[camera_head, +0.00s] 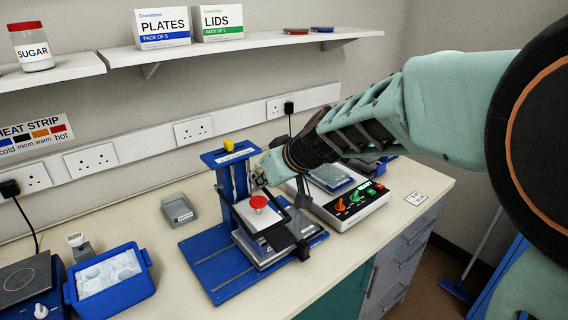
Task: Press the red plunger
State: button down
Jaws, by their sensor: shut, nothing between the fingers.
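The red plunger (258,202) is a round red cap on top of the pale plate of a blue press stand (222,290), in the middle of the bench. My arm reaches in from the right, and its wrist is beside the stand's upright. My gripper (301,248) is dark and appears shut and empty, low at the right side of the press, to the right of and below the red cap. It looks apart from the cap. The wrist and dark links partly hide the press's right side, and the exact fingertip contact is unclear.
A white control box (345,207) with orange and green knobs stands right of the press. A blue tub of ice (112,282), a grey box (179,209) and a dark-plated device (28,285) are on the left. A shelf (240,45) runs above.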

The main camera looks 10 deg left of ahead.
aim_at(263, 204)
notch_tip(263, 204, down, 2)
jog(key=shift+a+f+b, duration=0.1)
jog(key=shift+b, duration=0.5)
jog(key=shift+f+b, duration=0.5)
jog(key=shift+f, duration=0.45)
notch_tip(263, 204, down, 3)
jog(key=b, duration=0.4)
jog(key=shift+r, duration=0.2)
jog(key=shift+s, duration=0.1)
